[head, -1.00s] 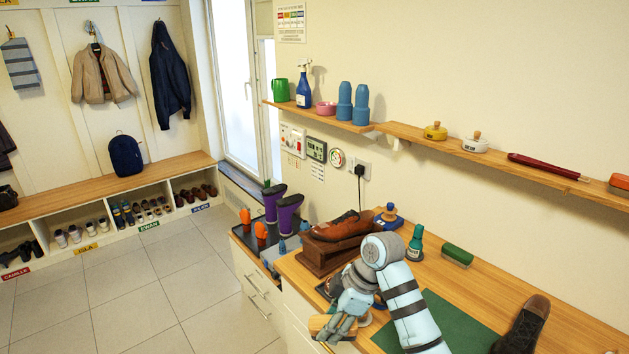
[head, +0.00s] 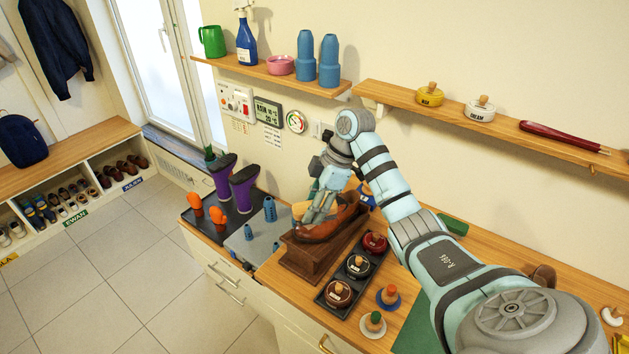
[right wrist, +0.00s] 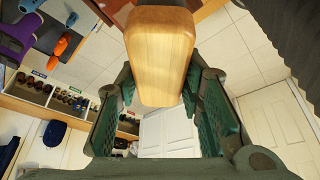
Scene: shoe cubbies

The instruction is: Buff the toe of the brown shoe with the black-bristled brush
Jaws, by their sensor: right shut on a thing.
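The brown shoe (head: 338,222) rests on a dark wooden stand (head: 305,260) at the left end of the bench, partly hidden by my right gripper (head: 318,212). That gripper is shut on the brush, just over the toe end of the shoe. In the right wrist view the brush's pale wooden back (right wrist: 160,55) sits between the green finger pads. Its edge also shows beside the fingers in the head view (head: 299,210). The bristles are hidden, and I cannot tell whether they touch the toe. My left gripper is not in view.
A green mat (head: 415,330) lies to the right. Purple boots (head: 243,188) stand left. A wall shelf (head: 455,114) runs above.

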